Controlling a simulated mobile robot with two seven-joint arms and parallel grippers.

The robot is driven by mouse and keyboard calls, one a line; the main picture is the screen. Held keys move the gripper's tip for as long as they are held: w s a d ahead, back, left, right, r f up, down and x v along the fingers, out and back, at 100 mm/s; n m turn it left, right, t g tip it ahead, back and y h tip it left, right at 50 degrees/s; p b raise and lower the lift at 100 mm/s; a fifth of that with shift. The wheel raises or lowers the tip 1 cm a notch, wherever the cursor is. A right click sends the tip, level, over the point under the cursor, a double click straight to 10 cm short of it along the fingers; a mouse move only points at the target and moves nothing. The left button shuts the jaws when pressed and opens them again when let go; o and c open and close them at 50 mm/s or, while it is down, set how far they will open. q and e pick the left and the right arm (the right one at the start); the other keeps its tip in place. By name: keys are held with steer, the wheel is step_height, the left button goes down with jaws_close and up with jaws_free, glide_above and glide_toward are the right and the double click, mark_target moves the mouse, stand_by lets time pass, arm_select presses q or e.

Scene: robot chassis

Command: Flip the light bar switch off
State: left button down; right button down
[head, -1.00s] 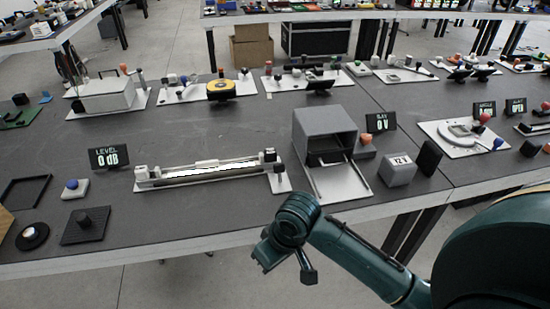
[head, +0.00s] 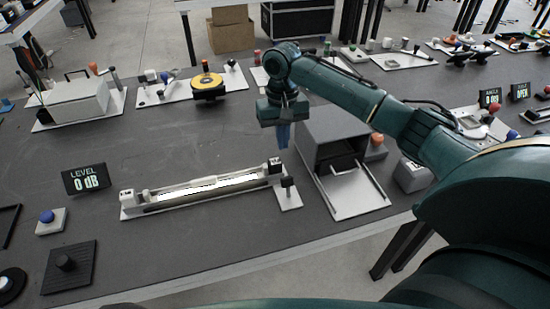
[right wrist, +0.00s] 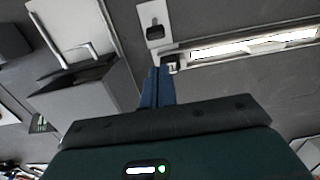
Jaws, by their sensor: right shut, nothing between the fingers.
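The light bar (head: 208,187) is a long, low white fixture on the dark table, and its strip glows white. At its right end a white plate (head: 290,199) carries a small black switch lever (head: 287,183). In the right wrist view the lit bar (right wrist: 250,45) runs to the upper right, with the black switch (right wrist: 155,31) on its plate above the fingertips. My right gripper (head: 283,146) points down above and behind the bar's right end, apart from the switch. Its blue fingers (right wrist: 158,74) are together and empty. My left gripper is not in view.
A grey box with an open front (head: 329,138) and a white tray stands just right of the switch. A "LEVEL 0 dB" display (head: 86,179) and a blue button (head: 47,216) are at left. The table behind the bar is mostly clear.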

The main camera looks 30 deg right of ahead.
mark_target(287, 182)
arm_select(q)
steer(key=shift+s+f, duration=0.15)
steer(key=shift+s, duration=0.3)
arm_select(e)
steer(key=f, duration=0.6)
steer(key=s+f, duration=0.1)
steer(key=f, duration=0.3)
steer(key=shift+a, duration=0.1)
